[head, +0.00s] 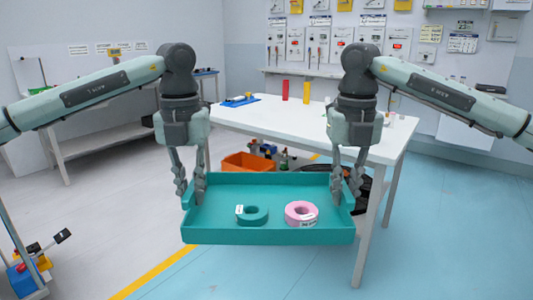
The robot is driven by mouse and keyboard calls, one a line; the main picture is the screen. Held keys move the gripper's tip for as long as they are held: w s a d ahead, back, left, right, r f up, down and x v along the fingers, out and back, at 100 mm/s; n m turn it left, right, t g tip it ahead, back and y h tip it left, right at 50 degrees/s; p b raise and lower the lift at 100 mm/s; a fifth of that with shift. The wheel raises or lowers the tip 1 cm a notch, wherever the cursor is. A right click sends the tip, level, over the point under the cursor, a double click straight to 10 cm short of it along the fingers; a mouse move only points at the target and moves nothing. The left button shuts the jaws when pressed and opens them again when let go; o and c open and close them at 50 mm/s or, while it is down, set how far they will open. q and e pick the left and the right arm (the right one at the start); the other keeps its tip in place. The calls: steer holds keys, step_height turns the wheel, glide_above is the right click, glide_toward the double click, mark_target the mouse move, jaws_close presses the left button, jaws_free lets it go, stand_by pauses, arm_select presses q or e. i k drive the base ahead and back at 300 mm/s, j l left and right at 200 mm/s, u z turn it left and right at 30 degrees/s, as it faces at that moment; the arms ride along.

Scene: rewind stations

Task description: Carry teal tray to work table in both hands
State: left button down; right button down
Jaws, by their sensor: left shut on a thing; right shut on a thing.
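The teal tray (268,236) hangs level in the air between my two arms, in front of the white work table (300,128). It carries a teal ring-shaped roll (254,216) with a white label and a pink ring-shaped roll (301,213), lying flat side by side. My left gripper (190,192) is shut on the tray's left wall. My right gripper (346,190) is shut on its right wall. The tray is lower in the picture than the table top and overlaps the space under the table's front edge.
On the table are a blue mat or tray (240,101) at the left, a red cylinder (285,90) and a yellow cylinder (306,92) at the back. The table's front middle is clear. An orange bin (248,162) sits beneath. A table leg (367,240) stands right of the tray.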

mark_target(308, 119)
steer(key=i+u, duration=0.35)
steer(key=i, duration=1.5)
steer(key=i+j+z, duration=0.2)
steer(key=i, duration=0.2)
steer(key=i+j+z, duration=0.2)
steer(key=i, duration=0.2)
steer(key=i+z, duration=0.25)
steer(key=z, duration=0.15)
steer(key=i+j+z, duration=0.1)
steer(key=z, duration=0.35)
steer(key=i+j+z, duration=0.15)
steer(key=i, duration=0.2)
steer(key=i+j+z, duration=0.15)
steer(key=i, duration=0.2)
